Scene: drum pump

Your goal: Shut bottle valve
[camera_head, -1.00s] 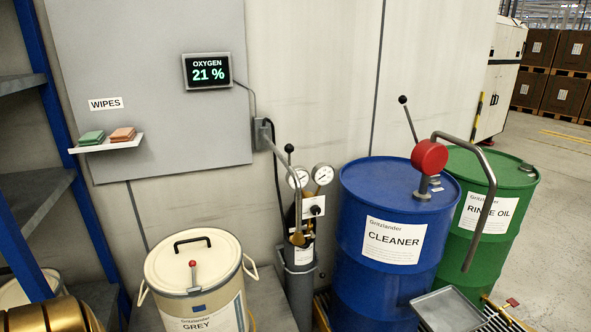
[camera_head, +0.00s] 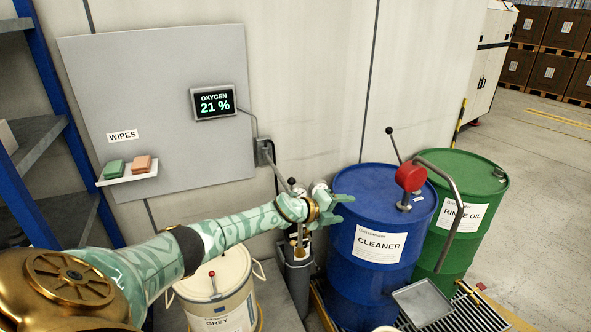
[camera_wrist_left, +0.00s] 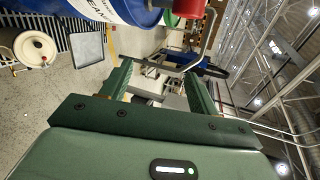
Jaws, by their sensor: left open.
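The grey gas bottle (camera_head: 297,275) stands against the wall between the cream bin and the blue drum. Its upper part, with the valve and the gauges, is mostly hidden behind my left gripper (camera_head: 343,209); a bit of gauge and brass fitting shows. The valve's setting cannot be told. My left arm reaches across from the lower left, and its gripper is open and empty, in front of the bottle's top and left of the blue drum. In the left wrist view the two green fingers stand apart with nothing between them (camera_wrist_left: 158,80). My right gripper is not in view.
A blue CLEANER drum (camera_head: 350,215) carries a red pump head (camera_head: 410,177) with a bent pipe. A green RINSE OIL drum (camera_head: 480,170) stands beside it.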

